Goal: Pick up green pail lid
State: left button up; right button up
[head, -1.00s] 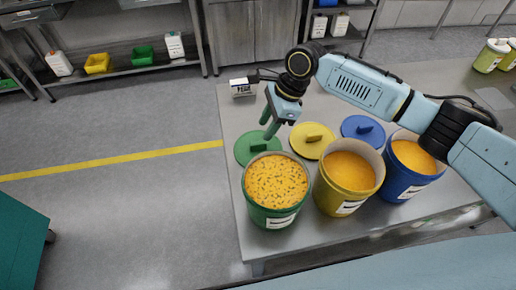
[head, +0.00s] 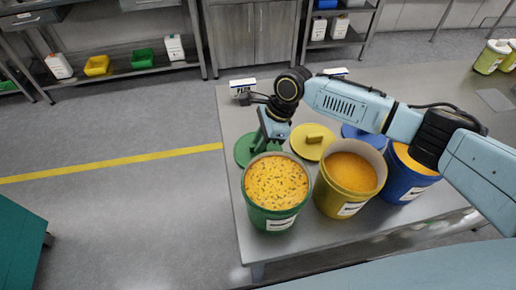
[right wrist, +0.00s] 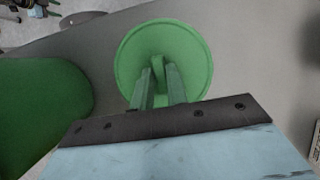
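The green lid (head: 243,150) lies flat on the table behind the green pail (head: 275,192), partly hidden by my right gripper. In the right wrist view the round green lid (right wrist: 195,55) shows with its raised handle (right wrist: 157,64) in the middle. My right gripper (head: 262,143) is down at the lid. In the wrist view its two green fingers (right wrist: 159,82) stand apart, one on each side of the handle, and look open. Whether they touch the handle is hard to tell. My left gripper is not in view.
A yellow lid (head: 300,148) and a blue lid (head: 362,133), partly behind my right arm, lie to the right. A filled yellow pail (head: 335,202) and blue pail (head: 400,185) stand along the front edge. A small labelled box (head: 243,87) stands at the back left.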

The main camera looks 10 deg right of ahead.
grip_shut()
jog(key=shift+r, duration=0.1)
